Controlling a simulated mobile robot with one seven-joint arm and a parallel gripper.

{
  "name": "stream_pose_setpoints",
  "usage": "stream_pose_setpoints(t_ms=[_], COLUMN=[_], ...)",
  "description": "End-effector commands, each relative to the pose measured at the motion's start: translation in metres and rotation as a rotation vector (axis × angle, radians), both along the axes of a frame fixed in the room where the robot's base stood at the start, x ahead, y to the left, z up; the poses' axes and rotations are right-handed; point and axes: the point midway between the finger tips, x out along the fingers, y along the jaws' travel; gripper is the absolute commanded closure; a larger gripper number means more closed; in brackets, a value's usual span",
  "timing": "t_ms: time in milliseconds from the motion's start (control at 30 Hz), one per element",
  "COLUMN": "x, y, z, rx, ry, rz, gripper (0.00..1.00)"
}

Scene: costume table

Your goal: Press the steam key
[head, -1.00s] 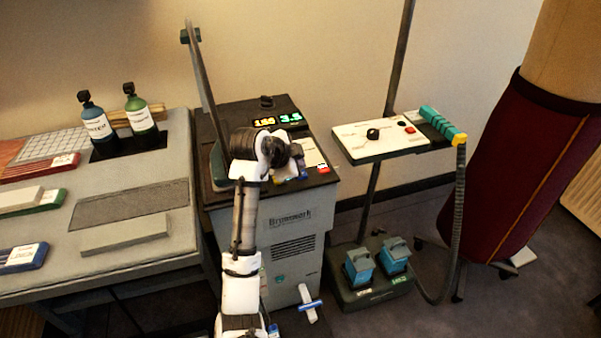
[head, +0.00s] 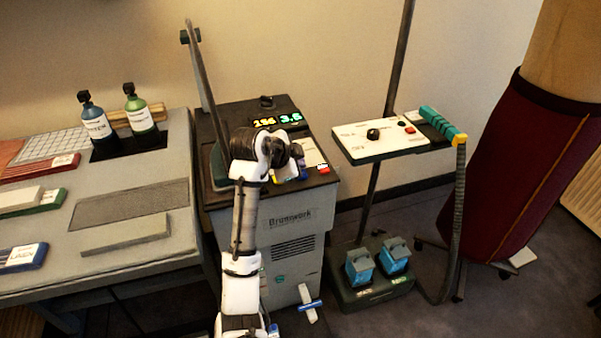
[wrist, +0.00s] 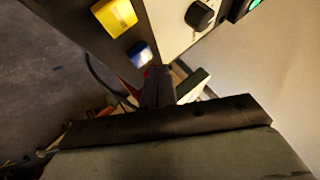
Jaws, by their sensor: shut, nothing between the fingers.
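The pressing machine (head: 290,218) has a dark top with a small display (head: 277,120) and a row of coloured keys along its front edge. The red key (head: 323,168) is at the right end. The blue key (head: 302,176) is beside it, partly covered by my arm. In the wrist view a yellow key (wrist: 115,16) and the blue key (wrist: 139,54) show clearly. I cannot read which key is marked steam. My gripper (wrist: 157,84) is shut and empty, close past the blue key; a sliver of red shows beside its fingers. I cannot tell if it touches a key.
A black knob (wrist: 199,15) is on the pale panel beside the keys. A stand with a white control plate (head: 384,140) is on the right. An ironing table (head: 70,250) with bottles is on the left. A maroon dress form (head: 510,175) stands far right.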

Motion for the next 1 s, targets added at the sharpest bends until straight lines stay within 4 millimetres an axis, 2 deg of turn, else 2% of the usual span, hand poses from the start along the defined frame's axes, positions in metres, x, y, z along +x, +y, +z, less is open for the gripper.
stream_pose_setpoints(t_ms=[1000], x=[0.0], y=[0.0], z=[-0.0097], rx=[0.0], ry=[0.0], rz=[0.0], gripper=[1.0])
